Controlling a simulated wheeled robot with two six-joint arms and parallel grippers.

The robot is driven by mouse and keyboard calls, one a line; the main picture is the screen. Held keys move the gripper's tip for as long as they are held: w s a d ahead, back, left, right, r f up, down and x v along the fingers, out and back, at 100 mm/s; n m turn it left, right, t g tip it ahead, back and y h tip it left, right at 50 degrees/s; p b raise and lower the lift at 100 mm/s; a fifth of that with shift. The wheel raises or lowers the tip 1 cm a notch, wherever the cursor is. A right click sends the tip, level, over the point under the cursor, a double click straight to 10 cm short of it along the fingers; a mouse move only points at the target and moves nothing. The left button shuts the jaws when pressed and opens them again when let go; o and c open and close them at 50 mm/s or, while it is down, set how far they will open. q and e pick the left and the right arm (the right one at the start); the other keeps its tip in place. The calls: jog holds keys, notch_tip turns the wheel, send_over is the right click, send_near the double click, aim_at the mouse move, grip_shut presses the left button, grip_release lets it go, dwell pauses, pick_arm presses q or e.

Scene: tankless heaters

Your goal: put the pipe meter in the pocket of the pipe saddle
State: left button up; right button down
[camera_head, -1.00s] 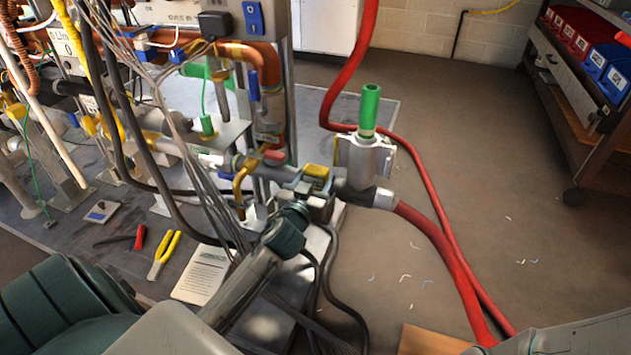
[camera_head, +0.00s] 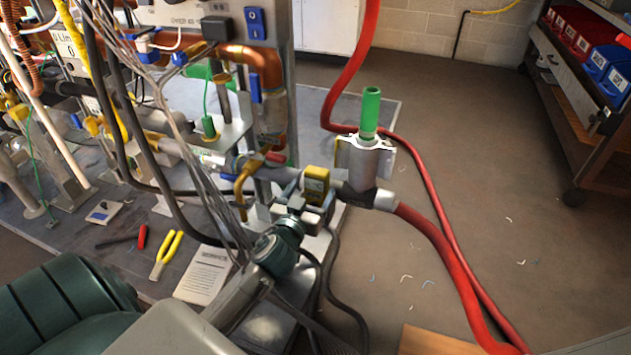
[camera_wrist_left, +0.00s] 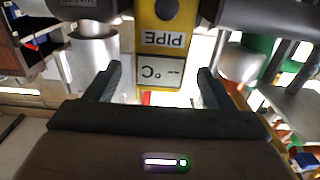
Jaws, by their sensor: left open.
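The pipe meter (camera_head: 317,183) is a yellow block at the grey pipe, left of the metal fitting with the green top. In the left wrist view the meter (camera_wrist_left: 163,40) shows a PIPE label and a °C display, upside down. My left gripper (camera_wrist_left: 157,84) is open, with one dark finger on each side of the meter's display end and visible gaps. In the head view the left gripper (camera_head: 305,208) is just in front of the meter. The pipe saddle's pocket cannot be made out clearly, so I cannot tell how the meter is seated. My right gripper is out of view.
A metal fitting (camera_head: 364,165) with a green top (camera_head: 370,110) stands just right of the meter, joined to a red hose (camera_head: 435,235). Dark cables hang left of my arm. Pliers (camera_head: 165,252) and a paper card (camera_head: 205,272) lie on the bench.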

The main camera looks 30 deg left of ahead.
pick_arm(q)
jog(key=v, duration=0.7)
jog(key=shift+s, duration=0.3)
jog(key=shift+d, duration=0.1)
